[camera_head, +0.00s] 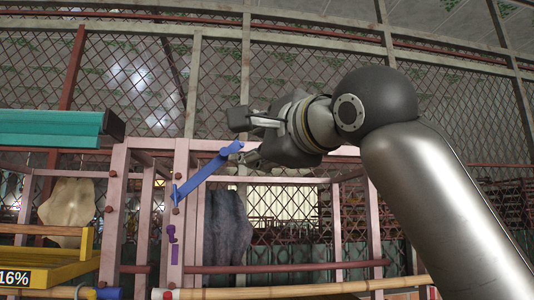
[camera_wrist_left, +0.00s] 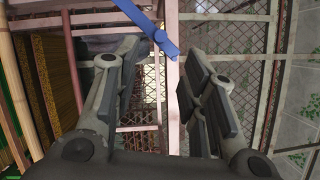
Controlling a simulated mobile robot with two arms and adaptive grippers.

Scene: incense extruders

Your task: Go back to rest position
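A blue lever (camera_head: 207,174) slants up to the right from a pink post of the frame. Its free end is close to the fingertips of my left gripper (camera_head: 248,138), whose arm enters this head view from the lower right. In the left wrist view the gripper (camera_wrist_left: 158,65) is open, with nothing held between its fingers. The blue lever (camera_wrist_left: 148,25) shows there at the top, its tip near the gap between the fingers; I cannot tell if it touches. My right gripper is in neither view.
The pink frame (camera_head: 115,215) stands behind and left of the gripper. A bamboo pole (camera_head: 270,292) crosses low in front. A mesh wall (camera_head: 290,80) fills the back.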

